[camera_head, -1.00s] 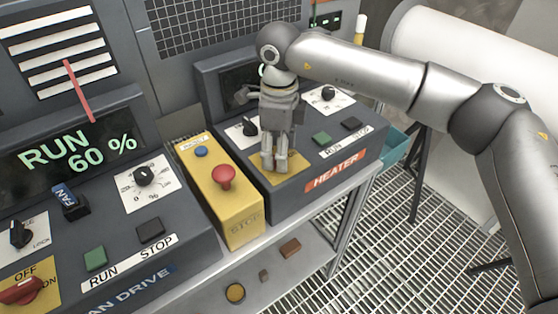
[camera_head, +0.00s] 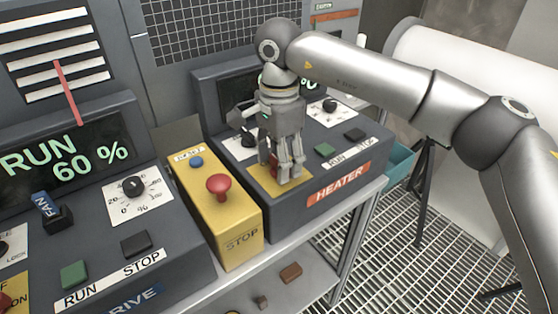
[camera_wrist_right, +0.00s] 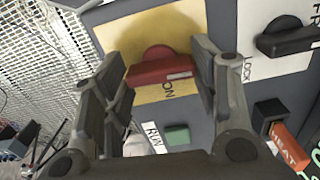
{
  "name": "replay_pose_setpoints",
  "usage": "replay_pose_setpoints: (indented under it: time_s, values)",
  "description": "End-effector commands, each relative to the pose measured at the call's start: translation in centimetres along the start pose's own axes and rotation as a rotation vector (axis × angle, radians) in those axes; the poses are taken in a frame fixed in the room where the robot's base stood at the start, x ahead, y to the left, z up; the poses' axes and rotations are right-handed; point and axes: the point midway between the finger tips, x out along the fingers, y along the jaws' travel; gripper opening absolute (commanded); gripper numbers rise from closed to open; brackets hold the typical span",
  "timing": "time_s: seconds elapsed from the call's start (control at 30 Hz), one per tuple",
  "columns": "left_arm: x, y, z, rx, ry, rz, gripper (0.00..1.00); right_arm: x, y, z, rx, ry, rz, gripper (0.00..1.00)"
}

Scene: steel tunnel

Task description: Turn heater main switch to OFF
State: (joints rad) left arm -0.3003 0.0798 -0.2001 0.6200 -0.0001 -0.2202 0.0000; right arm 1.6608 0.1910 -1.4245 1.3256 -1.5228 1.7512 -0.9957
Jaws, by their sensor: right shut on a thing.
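The heater panel (camera_head: 240,180) carries a red HEATER label (camera_head: 340,185) and a yellow switch plate (camera_head: 265,186). My right gripper (camera_head: 283,176) points down over this plate and hides most of the switch in the head view. In the right wrist view, the red main switch handle (camera_wrist_right: 160,72) lies between the two fingers of my right gripper (camera_wrist_right: 163,65), which is shut on it. The handle lies across the picture, with the word ON beside it on the yellow plate (camera_wrist_right: 150,32). The OFF mark cannot be made out. My left gripper is not in view.
A yellow box with a red stop button (camera_head: 218,186) stands just left of the heater panel. Green (camera_head: 324,150) and black (camera_head: 355,134) buttons lie to the right of my gripper. The fan drive panel (camera_head: 190,262) is at the left.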

Motion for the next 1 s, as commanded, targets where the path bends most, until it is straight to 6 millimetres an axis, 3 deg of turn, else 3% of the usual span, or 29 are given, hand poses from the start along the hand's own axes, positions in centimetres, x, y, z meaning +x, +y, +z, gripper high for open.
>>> replay_pose_setpoints:
  time_s: [0.7,0.73,0.87,1.0]
  values:
    - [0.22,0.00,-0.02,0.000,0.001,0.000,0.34,-0.25,-0.11,-0.04,-0.075,0.001,-0.006,0.31]
    - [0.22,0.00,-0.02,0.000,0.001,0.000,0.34,-0.25,-0.11,-0.04,-0.075,0.001,-0.006,0.58]
    - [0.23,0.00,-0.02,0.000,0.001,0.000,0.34,-0.20,-0.09,-0.03,-0.074,0.001,-0.005,0.74]
    - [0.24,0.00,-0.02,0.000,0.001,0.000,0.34,-0.13,-0.06,-0.02,-0.073,0.001,-0.003,0.77]
